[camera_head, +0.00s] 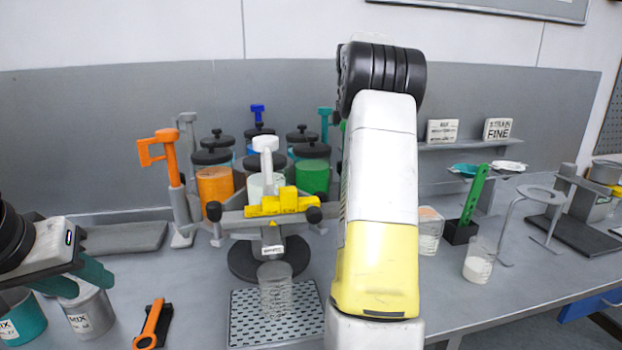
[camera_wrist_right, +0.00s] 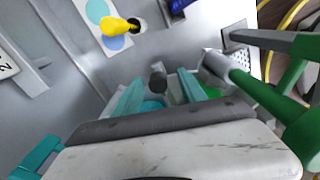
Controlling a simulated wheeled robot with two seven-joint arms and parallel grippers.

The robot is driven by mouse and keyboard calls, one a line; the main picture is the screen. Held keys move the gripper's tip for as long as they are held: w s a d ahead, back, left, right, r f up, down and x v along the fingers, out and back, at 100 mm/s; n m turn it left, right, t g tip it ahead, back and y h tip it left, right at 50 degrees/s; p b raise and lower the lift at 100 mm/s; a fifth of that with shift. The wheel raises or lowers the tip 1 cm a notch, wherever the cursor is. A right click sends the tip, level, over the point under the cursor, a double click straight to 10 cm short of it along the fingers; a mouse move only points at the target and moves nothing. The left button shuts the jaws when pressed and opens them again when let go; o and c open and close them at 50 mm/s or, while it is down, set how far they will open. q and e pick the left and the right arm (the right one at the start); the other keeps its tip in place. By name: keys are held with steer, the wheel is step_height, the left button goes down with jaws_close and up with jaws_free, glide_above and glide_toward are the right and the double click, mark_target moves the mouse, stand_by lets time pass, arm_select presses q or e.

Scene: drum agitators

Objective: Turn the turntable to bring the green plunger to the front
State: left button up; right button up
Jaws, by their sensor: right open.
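Lidded drums stand clustered at the back middle in the head view, among them an orange drum (camera_head: 215,188) and a green drum (camera_head: 312,176). A white plunger (camera_head: 265,150) stands at their front, an orange plunger (camera_head: 172,160) at the left, a blue one (camera_head: 258,114) behind and a teal one (camera_head: 325,120) at the back right. A large green handle (camera_wrist_right: 265,97) shows at the right of the right wrist view. My right gripper (camera_wrist_right: 160,92) is open there; my right arm hides it in the head view. My left gripper (camera_head: 85,277) is open at the lower left.
A yellow-topped bracket (camera_head: 285,202) spans the front of the drums, above a dark round base (camera_head: 255,262). A clear cup (camera_head: 275,290) stands on a perforated tray (camera_head: 245,325). A grey tin (camera_head: 88,310) is by my left gripper. A green perforated stick (camera_head: 475,195) stands right of my right arm.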

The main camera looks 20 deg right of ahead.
steer(key=shift+w+a+f, duration=0.15)
steer(key=shift+w+a, duration=0.2)
steer(key=shift+w, duration=0.15)
step_height(320, 180, down, 8)
steer(key=shift+r, duration=0.2)
jaws_close()
stand_by(1.2)
